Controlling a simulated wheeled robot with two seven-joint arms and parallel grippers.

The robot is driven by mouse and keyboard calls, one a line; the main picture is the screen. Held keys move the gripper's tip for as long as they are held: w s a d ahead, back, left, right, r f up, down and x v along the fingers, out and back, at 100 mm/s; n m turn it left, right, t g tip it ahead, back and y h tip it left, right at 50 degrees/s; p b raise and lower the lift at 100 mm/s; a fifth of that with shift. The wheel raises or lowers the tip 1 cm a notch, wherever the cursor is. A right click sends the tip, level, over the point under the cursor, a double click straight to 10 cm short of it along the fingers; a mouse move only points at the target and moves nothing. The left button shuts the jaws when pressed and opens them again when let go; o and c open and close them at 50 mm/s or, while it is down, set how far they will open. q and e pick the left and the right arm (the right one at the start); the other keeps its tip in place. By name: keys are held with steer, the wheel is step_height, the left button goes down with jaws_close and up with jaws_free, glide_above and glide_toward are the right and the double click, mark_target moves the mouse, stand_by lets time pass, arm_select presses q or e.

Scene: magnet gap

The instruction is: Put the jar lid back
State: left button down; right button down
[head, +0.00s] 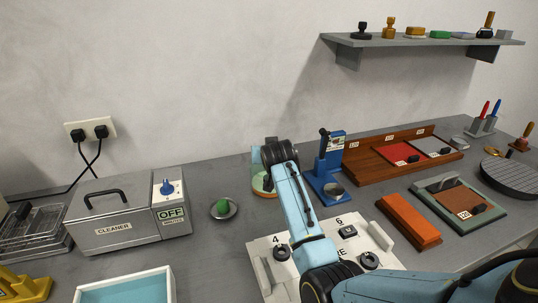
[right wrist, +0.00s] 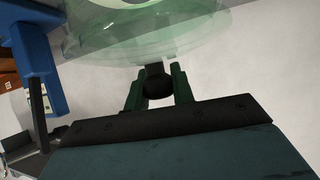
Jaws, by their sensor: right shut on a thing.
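My right gripper (right wrist: 157,80) is shut on a small dark knob (right wrist: 155,84) between its green fingers. A clear green glass piece (right wrist: 150,38), which looks like the jar lid, adjoins this knob in the right wrist view. In the head view, a greenish round jar (head: 258,185) with something orange low in it stands mid-table, partly behind my right arm. My right wrist is over the jar, and the arm hides the fingers and most of the lid. I cannot tell whether lid and jar touch. My left gripper is not in view.
A blue stand (head: 328,180) is close to the right of the jar. A shelf (head: 420,41) hangs above.

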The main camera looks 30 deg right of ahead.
steer(key=shift+f, duration=0.7)
steer(key=c, duration=1.2)
jaws_free()
steer(key=shift+r, duration=0.45)
steer(key=shift+s+a+r, duration=0.1)
steer(key=shift+s+r, duration=0.1)
steer(key=shift+r, duration=0.1)
arm_select(q)
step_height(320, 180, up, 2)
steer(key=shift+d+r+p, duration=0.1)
steer(key=shift+p, duration=0.95)
arm_select(e)
steer(key=v, duration=1.1)
steer(key=shift+s+a, duration=0.1)
steer(key=shift+s, duration=0.15)
steer(key=shift+r, duration=0.15)
